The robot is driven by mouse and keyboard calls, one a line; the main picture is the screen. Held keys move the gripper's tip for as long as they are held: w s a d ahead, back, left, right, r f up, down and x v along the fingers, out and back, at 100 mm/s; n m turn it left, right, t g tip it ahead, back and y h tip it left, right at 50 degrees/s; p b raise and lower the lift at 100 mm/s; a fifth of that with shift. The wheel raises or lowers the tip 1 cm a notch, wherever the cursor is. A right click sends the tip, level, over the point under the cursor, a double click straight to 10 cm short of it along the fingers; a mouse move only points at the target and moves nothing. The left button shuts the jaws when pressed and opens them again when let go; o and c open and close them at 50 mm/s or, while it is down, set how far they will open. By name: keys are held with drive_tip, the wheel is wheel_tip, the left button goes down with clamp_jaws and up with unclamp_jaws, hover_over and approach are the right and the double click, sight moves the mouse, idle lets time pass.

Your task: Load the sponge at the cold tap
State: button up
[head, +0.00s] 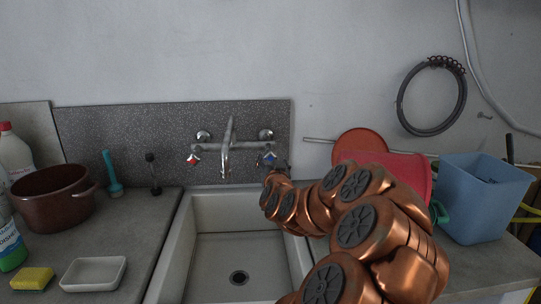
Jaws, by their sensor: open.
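The yellow sponge (32,278) lies on the left counter near its front, beside a white dish (93,274). The cold tap (267,158) has a blue-marked handle on the right of the wall mixer. The hot tap (193,158) has a red-marked handle on the left. The spout (226,160) hangs over the sink (240,250); no water stream is visible. My gripper (281,168) is a small dark shape at the far end of my copper arm, close by the cold tap handle. It is open and mostly hidden; contact with the handle cannot be told.
A brown pot (54,198), bottles (14,153), a blue brush (112,176) and a dark upright tool (153,175) stand on the left counter. A red basin (405,172) and a blue bin (482,198) stand at right. My arm covers the sink's right side.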

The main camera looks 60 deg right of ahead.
sight(271, 158)
drive_tip(key=shift+p+x, duration=0.95)
drive_tip(key=shift+x, duration=2)
drive_tip(key=shift+c, duration=0.3)
drive_tip(key=c, duration=1.1)
drive_tip(key=n+b, duration=0.1)
drive_tip(key=b, duration=0.2)
drive_tip(key=shift+a+f+n+b, duration=0.1)
drive_tip(key=shift+f+n+b, duration=0.2)
drive_tip(key=shift+f, duration=0.05)
drive_tip(key=shift+n+b, duration=0.6)
drive_tip(key=shift+b, duration=0.65)
drive_tip(key=shift+r+n+b, duration=0.2)
drive_tip(key=shift+n+b, duration=0.1)
drive_tip(key=shift+b, duration=0.1)
drive_tip(key=shift+w+r, duration=0.1)
